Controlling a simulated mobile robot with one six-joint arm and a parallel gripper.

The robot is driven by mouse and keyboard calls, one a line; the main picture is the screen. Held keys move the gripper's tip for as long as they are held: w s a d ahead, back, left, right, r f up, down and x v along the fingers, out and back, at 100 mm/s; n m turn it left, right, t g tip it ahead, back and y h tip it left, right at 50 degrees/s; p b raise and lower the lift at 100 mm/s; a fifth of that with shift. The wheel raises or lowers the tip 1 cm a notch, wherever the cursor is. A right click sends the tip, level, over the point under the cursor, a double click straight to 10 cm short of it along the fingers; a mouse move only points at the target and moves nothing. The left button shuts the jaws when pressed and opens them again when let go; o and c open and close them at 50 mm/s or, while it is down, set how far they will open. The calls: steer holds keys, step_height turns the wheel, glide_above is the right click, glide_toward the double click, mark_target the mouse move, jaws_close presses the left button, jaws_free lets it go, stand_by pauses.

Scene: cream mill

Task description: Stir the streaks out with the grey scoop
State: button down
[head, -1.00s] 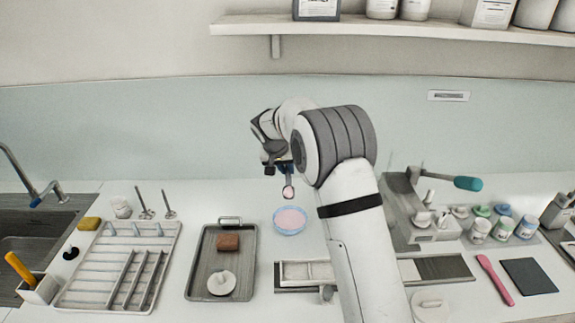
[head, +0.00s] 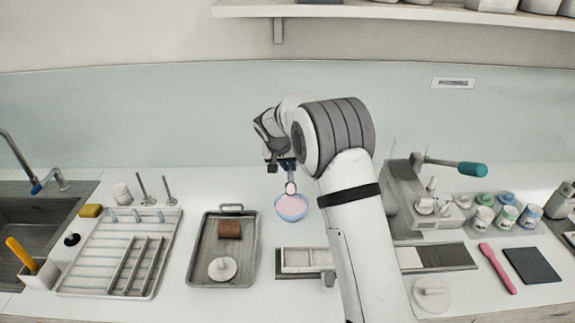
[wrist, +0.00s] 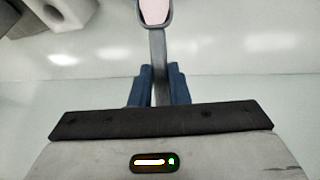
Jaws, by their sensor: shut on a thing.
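My gripper (head: 287,163) is shut on the grey scoop (head: 291,188), which hangs down over the blue bowl. In the wrist view the blue fingers (wrist: 158,85) clasp the scoop's grey handle, and the scoop's head (wrist: 154,12) shows pale pink at the top edge. The blue bowl (head: 291,217) stands on the white counter and holds pink cream. The scoop's head overlaps the bowl's far rim in the head view; I cannot tell whether it touches the cream. Streaks in the cream are too small to make out.
A grey tray (head: 205,270) with a brown block (head: 229,230) and a white lidded piece lies left of the bowl. A white drying rack (head: 100,270) is further left. A machine with a teal handle (head: 458,168), several jars and a pink spatula (head: 497,268) are at right.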

steer(key=shift+w, duration=0.3)
stand_by(0.7)
steer(key=shift+r, duration=0.15)
stand_by(0.4)
steer(key=shift+r+p, duration=1)
steer(key=shift+r, duration=1.9)
